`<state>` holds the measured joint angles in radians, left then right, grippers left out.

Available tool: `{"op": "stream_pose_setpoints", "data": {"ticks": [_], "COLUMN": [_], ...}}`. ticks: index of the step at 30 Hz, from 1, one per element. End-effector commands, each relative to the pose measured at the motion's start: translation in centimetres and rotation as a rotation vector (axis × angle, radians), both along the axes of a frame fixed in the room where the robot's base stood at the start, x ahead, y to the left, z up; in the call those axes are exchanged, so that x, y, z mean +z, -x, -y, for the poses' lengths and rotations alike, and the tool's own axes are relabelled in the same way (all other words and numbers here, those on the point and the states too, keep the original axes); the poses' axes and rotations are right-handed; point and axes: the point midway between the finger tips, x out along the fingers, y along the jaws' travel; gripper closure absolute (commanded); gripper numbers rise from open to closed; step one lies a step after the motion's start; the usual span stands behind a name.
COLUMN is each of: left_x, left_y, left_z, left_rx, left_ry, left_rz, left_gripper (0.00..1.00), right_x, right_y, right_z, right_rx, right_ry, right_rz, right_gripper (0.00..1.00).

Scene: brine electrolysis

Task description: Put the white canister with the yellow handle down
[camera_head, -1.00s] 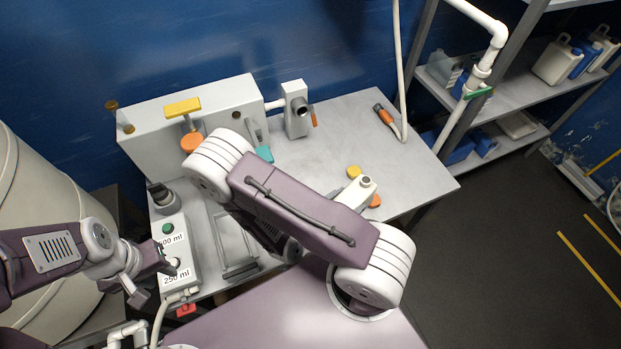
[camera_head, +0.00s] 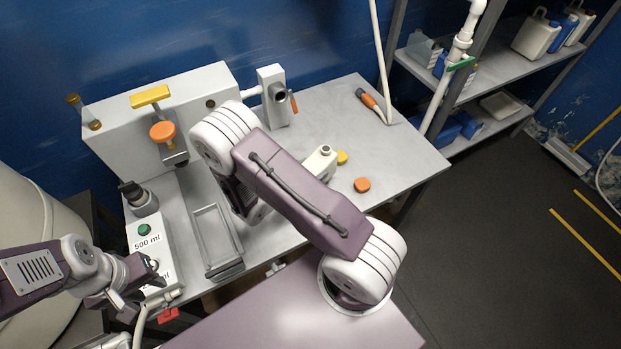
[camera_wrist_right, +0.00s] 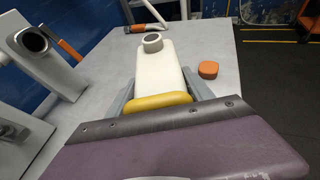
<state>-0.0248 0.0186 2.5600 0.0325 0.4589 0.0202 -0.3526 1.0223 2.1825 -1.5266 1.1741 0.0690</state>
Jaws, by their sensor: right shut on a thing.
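The white canister (camera_head: 319,164) shows partly behind my right arm in the head view, its open neck facing up. In the right wrist view the canister (camera_wrist_right: 158,68) is between the grey fingers of my right gripper (camera_wrist_right: 161,90), which is shut on it. Its yellow handle (camera_wrist_right: 158,102) is at the near side. The canister's base is hidden, so I cannot tell whether it touches the grey table (camera_head: 400,152).
An empty grey tray frame (camera_head: 216,238) lies left of my right arm. The table's right part is mostly clear.

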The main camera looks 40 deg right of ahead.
Motion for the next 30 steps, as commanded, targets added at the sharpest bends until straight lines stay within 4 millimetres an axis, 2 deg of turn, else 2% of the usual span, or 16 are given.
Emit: {"op": "stream_pose_setpoints", "data": {"ticks": [4,9,11,22,23,24,25,30], "left_x": [0.0,-0.2,-0.2,-0.6,-0.6,-0.5,-0.5,-0.5], "left_y": [0.0,0.0,0.0,0.0,0.0,0.0,0.0,0.0], "left_z": [0.0,0.0,0.0,0.0,0.0,0.0,0.0,0.0], "left_rx": [0.0,0.0,0.0,0.0,0.0,0.0,0.0,0.0], "left_ry": [0.0,0.0,0.0,0.0,0.0,0.0,0.0,0.0], "left_rz": [0.0,0.0,0.0,0.0,0.0,0.0,0.0,0.0], "left_gripper": [0.64,0.64,0.64,0.64,0.64,0.64,0.64,0.64], "right_x": [-0.4,-3.4,-3.9,-4.5,-4.6,-4.5,-4.5,-4.5], "right_y": [-0.2,-0.1,-0.1,-0.2,-0.1,-0.1,-0.1,-0.1], "right_z": [0.0,0.0,0.0,0.0,0.0,0.0,0.0,0.0], "right_rx": [-0.001,0.001,0.0,0.0,0.0,0.0,0.0,0.0], "right_ry": [0.002,0.003,0.003,0.001,0.0,0.0,-0.001,0.0], "right_rz": [-0.001,-0.003,-0.002,0.0,0.0,0.0,0.0,0.0], "right_gripper": [1.0,1.0,1.0,1.0,0.37,0.26,0.18,0.18]}}
